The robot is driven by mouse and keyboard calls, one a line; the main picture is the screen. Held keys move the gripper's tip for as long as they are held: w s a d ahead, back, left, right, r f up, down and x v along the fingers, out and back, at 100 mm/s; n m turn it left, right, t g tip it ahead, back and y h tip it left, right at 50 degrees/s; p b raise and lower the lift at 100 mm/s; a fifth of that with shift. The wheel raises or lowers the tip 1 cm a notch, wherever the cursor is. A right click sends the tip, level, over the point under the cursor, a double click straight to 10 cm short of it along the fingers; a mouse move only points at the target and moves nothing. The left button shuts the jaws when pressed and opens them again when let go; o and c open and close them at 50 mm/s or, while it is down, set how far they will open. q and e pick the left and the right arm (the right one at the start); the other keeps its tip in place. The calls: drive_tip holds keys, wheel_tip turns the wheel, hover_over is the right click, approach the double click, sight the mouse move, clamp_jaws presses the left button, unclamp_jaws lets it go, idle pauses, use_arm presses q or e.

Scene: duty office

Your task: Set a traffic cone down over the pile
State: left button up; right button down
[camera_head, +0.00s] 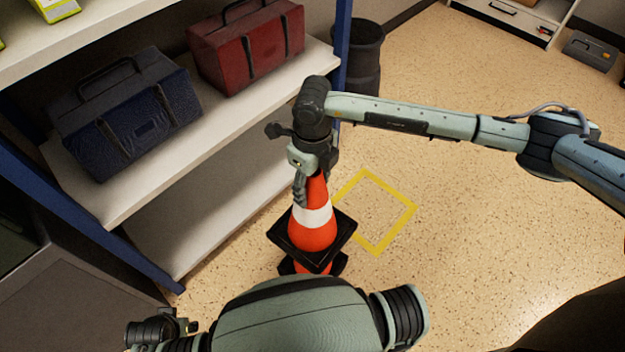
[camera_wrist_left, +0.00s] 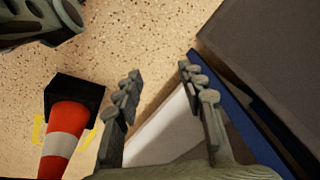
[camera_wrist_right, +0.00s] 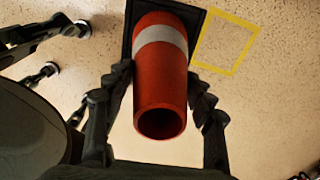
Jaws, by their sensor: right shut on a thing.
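My right gripper (camera_head: 312,172) is shut on the upper part of an orange traffic cone (camera_head: 313,238) with a white band and black square base. In the right wrist view the cone (camera_wrist_right: 160,88) stands between the fingers (camera_wrist_right: 163,78), its open top towards the camera. Below its base, a strip of orange (camera_head: 301,268) and a second black base (camera_head: 338,265) show, as of a cone underneath. Whether the bases touch is hidden. My left gripper (camera_wrist_left: 162,72) is open and empty. A cone (camera_wrist_left: 66,138) shows left of it in the left wrist view.
A yellow floor square (camera_head: 400,222) lies bare to the cones' right. A blue-framed shelf (camera_head: 190,185) with a blue bag (camera_head: 130,112) and a red bag (camera_head: 246,45) stands at left. A dark bin (camera_head: 361,60) stands behind.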

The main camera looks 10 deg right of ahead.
drive_tip(key=shift+f+b, duration=0.5)
drive_tip(key=shift+f, duration=0.6)
drive_tip(key=shift+f+b, duration=1.05)
drive_tip(key=shift+f, duration=0.4)
use_arm(q)
drive_tip(key=shift+w+r+t+b, duration=0.6)
drive_tip(key=shift+r+b, duration=1.35)
drive_tip(key=shift+r, duration=6.55)
drive_tip(key=shift+w+d+r+m+t+h+b, duration=0.7)
drive_tip(key=shift+w+d+r+t+h+b, duration=1.5)
drive_tip(key=shift+w+d+r+t, duration=3.4)
drive_tip(key=d+r+t+h+b, duration=0.2)
drive_tip(key=d+r+t, duration=0.1)
drive_tip(key=r, duration=0.5)
drive_tip(key=d+r+t+h+b, duration=0.2)
drive_tip(key=d+r+t, duration=0.2)
drive_tip(key=r, duration=0.5)
drive_tip(key=shift+d+r+t, duration=0.25)
drive_tip(key=shift+d+t, duration=0.05)
drive_tip(key=shift+d, duration=0.15)
use_arm(e)
wheel_tip(320, 180, down, 16)
